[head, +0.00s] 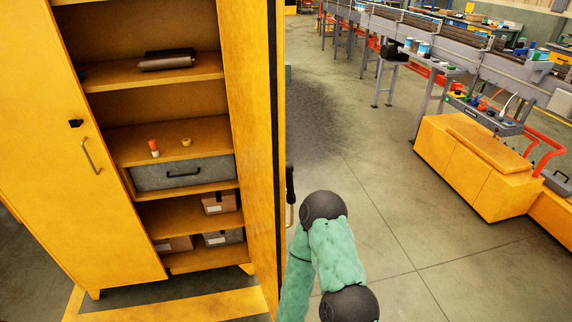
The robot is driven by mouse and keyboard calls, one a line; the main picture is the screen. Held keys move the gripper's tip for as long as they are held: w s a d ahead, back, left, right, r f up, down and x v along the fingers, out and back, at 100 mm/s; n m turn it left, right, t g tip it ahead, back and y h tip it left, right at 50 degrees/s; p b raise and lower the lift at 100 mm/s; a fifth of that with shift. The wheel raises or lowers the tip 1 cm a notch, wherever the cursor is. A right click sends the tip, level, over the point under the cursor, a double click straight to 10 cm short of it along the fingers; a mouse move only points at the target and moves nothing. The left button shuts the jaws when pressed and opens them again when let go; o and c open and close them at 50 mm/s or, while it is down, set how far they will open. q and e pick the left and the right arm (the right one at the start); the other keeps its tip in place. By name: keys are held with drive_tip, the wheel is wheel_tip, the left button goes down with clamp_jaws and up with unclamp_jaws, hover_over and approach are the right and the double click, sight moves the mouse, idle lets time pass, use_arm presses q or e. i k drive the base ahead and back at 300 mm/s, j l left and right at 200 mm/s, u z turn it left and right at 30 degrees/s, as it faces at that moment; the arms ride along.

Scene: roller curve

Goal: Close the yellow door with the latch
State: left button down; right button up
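A yellow cabinet door (258,120) stands open on the right of the cabinet, seen nearly edge-on with its inner face toward the shelves. A dark upright part (290,184), perhaps the latch, and a metal handle (290,215) stick out past its right side. The left yellow door (60,190) looks shut or nearly so; it carries a small black part (75,123) and a metal handle (91,156). A teal arm of mine, probably the right, is bent just right of the open door. Neither gripper can be made out.
The cabinet shelves (170,135) hold a dark roll (167,60), a grey drawer (183,174) and small boxes (219,202). The floor right of the open door is clear.

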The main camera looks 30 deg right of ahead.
sight(253, 31)
drive_tip(key=l+u, duration=0.4)
drive_tip(key=l, duration=1.6)
drive_tip(key=l+z, duration=0.3)
drive_tip(key=k+j, duration=0.05)
